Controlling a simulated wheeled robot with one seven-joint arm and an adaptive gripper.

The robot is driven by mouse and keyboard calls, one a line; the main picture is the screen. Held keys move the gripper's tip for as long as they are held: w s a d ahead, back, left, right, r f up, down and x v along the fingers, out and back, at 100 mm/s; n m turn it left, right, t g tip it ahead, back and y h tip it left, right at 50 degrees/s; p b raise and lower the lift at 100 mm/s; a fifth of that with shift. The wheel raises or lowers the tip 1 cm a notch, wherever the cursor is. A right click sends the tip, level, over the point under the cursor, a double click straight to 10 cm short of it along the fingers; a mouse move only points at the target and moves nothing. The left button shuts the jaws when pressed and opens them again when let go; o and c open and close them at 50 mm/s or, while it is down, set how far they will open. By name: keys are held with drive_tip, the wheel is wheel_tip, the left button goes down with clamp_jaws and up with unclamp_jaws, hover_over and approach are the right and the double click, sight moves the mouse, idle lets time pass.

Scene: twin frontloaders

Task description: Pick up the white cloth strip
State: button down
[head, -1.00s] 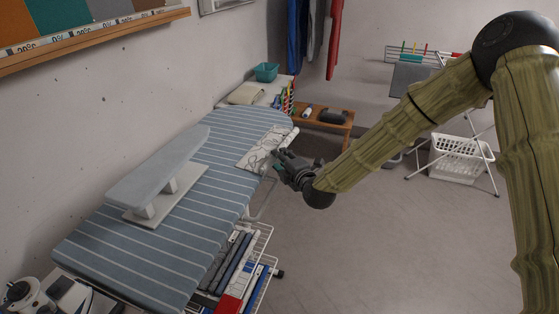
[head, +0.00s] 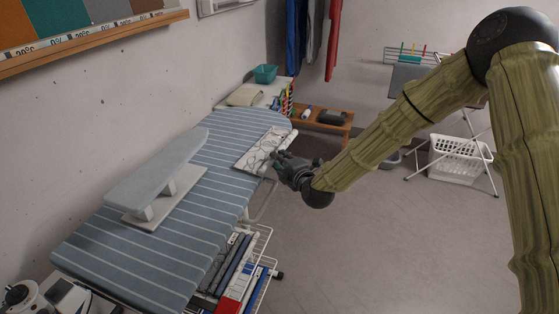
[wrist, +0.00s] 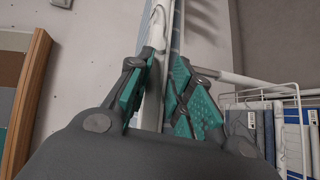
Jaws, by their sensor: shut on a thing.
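The white cloth strip (head: 258,149), with dark line markings, lies across the far right part of the blue striped ironing board (head: 228,130). My gripper (head: 276,160) is at the board's right edge, at the near right end of the cloth. In the wrist view, the green-padded fingers of my gripper (wrist: 155,95) are closed around a thin white piece of the cloth (wrist: 156,55), seen almost edge-on. The fingertips hide part of the held end in the head view.
A small sleeve board (head: 160,178) stands on the ironing board. A wooden bench (head: 325,123) and white laundry basket (head: 458,158) stand beyond.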

wheel_tip(320, 180, up, 2)
drive_tip(key=shift+a, duration=0.1)
drive_tip(key=r+p+v, duration=0.1)
drive_tip(key=p+v, duration=0.1)
drive_tip(key=v, duration=1.2)
drive_tip(key=shift+s+r+p, duration=0.15)
drive_tip(key=shift+r+p, duration=0.2)
drive_tip(key=shift+r, duration=0.1)
drive_tip(key=shift+f, duration=0.1)
